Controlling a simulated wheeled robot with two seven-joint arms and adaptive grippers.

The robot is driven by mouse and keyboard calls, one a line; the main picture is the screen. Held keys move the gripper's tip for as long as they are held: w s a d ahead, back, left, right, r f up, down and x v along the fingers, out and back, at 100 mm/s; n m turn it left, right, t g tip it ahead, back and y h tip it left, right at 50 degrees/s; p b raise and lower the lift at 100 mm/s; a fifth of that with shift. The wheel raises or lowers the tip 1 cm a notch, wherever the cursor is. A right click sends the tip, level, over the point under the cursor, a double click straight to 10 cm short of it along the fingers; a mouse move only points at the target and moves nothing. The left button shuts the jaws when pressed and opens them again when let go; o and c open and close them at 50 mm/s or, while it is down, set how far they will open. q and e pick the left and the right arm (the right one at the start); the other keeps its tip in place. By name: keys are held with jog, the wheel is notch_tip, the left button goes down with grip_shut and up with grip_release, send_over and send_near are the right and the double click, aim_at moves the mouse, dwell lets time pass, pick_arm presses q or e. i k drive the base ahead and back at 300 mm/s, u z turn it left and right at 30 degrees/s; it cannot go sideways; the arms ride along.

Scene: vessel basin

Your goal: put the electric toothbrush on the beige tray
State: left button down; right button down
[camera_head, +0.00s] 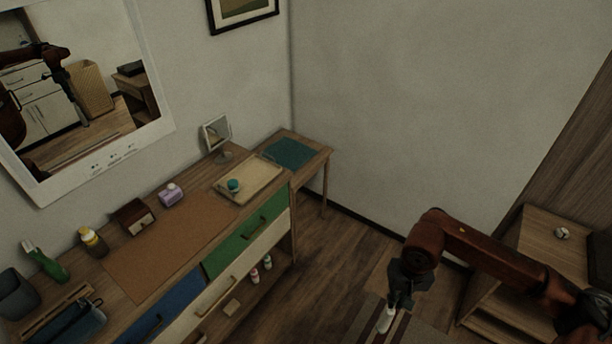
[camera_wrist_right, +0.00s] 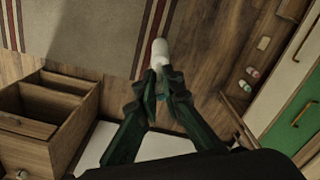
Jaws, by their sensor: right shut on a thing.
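My right gripper (camera_head: 400,294) is shut on the electric toothbrush (camera_head: 386,319), whose white end sticks out below the fingers, above the floor. In the right wrist view, the toothbrush (camera_wrist_right: 160,51) shows as a white rounded piece between the green-dark fingertips (camera_wrist_right: 157,84); the rest of it is hidden by the fingers. The beige tray (camera_head: 260,176) lies on the far end of the long wooden counter, left of and well away from my right gripper. A round teal item (camera_head: 233,185) sits on the tray's left part. My left gripper is not directly in view.
A white-framed mirror (camera_head: 218,132) stands behind the tray, and a teal mat (camera_head: 289,153) lies beyond it. The counter also holds a purple item (camera_head: 171,195), a small wooden box (camera_head: 134,217) and a yellow bottle (camera_head: 93,241). A wooden cabinet (camera_head: 545,235) stands at right.

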aim_at(249, 178)
jog(key=i, duration=1.2)
jog(key=u, duration=1.8)
